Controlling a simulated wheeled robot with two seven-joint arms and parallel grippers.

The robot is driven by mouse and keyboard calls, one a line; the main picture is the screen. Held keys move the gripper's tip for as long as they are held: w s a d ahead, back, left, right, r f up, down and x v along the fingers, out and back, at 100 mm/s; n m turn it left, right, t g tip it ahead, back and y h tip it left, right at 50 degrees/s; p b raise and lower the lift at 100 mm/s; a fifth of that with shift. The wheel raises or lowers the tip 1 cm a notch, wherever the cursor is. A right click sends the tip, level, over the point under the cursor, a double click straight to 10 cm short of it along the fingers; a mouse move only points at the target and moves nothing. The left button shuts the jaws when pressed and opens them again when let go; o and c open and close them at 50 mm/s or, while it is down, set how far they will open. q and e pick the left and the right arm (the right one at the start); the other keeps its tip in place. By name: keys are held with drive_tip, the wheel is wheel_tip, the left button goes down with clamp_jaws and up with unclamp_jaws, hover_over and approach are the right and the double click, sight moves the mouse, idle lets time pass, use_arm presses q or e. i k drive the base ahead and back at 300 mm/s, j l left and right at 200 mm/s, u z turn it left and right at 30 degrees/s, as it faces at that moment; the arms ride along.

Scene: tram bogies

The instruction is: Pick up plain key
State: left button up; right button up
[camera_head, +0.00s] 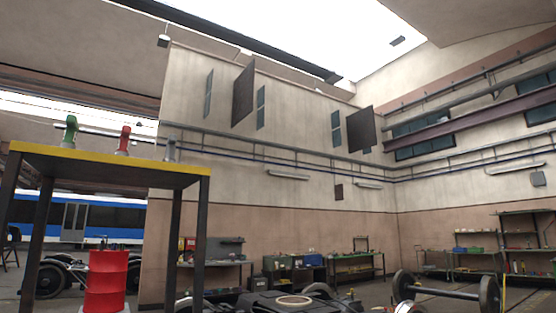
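Three small upright objects stand on a tall table (110,160) with a yellow front edge at the left. One is green (70,131), one is red (123,140), and one is plain grey (170,149) near the table's right end. The grey one may be the plain key, but it is too small to tell its shape. The lower ends of the objects are partly hidden by the table's edge, as I look up from below. Neither of my grippers is in view.
A red drum (106,282) stands below the table. A blue and white tram (90,219) is behind it. Workbenches (355,259) line the back wall. A wheelset (445,290) lies on the floor at the right.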

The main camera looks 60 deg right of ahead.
sight(170, 146)
drive_tip(key=z, duration=1.35)
